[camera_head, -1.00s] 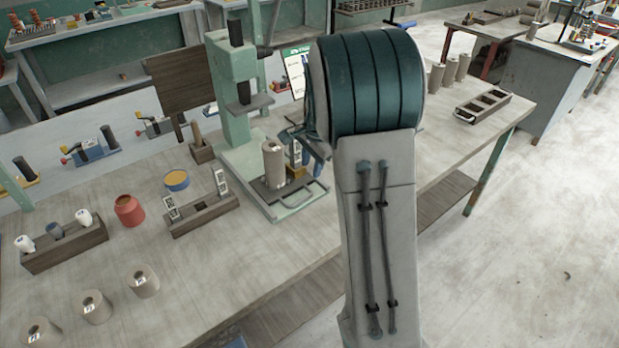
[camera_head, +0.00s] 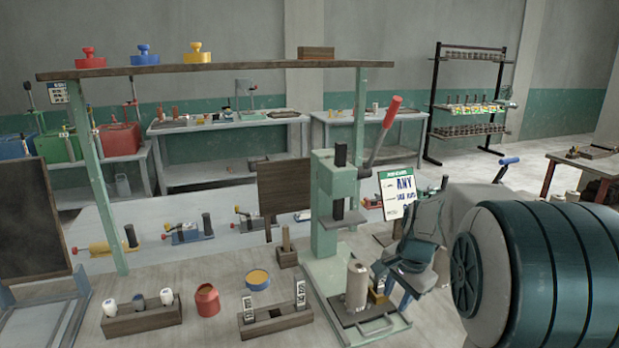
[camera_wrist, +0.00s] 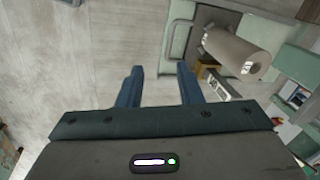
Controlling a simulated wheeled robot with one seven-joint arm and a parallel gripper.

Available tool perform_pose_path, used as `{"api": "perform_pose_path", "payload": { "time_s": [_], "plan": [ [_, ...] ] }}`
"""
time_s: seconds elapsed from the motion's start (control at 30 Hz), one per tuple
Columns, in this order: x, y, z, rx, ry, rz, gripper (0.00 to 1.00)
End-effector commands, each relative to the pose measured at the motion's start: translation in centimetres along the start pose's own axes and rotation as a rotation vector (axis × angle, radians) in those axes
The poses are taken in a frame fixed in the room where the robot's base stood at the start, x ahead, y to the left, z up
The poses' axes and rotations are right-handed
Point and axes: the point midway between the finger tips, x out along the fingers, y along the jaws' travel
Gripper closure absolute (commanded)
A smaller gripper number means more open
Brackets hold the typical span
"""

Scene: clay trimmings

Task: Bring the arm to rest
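My gripper (camera_wrist: 160,78) shows two blue fingers spread apart in the wrist view, with nothing between them. In the head view my gripper (camera_head: 402,272) is just right of the green press (camera_head: 326,230), partly in front of its base, and my arm fills the lower right. A grey-brown clay cylinder (camera_head: 357,284) stands on the press's tray, left of my gripper; the wrist view also shows the cylinder (camera_wrist: 236,54), to the right beyond the fingers. I cannot tell whether my gripper touches the press.
A red jar (camera_head: 207,300), a yellow-topped blue tin (camera_head: 257,280) and two wooden racks (camera_head: 142,322) (camera_head: 275,324) stand left of the press. A sign (camera_head: 397,192) stands behind my gripper. A shelf (camera_head: 230,70) with three coloured knobs spans above the bench.

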Motion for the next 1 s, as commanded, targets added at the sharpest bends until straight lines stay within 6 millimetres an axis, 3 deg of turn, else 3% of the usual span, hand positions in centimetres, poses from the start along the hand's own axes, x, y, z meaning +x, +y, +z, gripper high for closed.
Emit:
{"api": "perform_pose_path", "payload": {
  "time_s": [0.2,0.53,0.73,1.0],
  "plan": [
    [-3.9,3.9,6.1,-0.319,0.012,-0.023,0.67],
    [-6.1,11.0,13.8,-0.797,0.071,-0.005,0.67],
    [-6.1,13.9,16.2,-0.976,0.101,0.020,0.67],
    [-5.9,14.7,16.7,-1.026,0.108,0.031,0.67]
  ]
}}
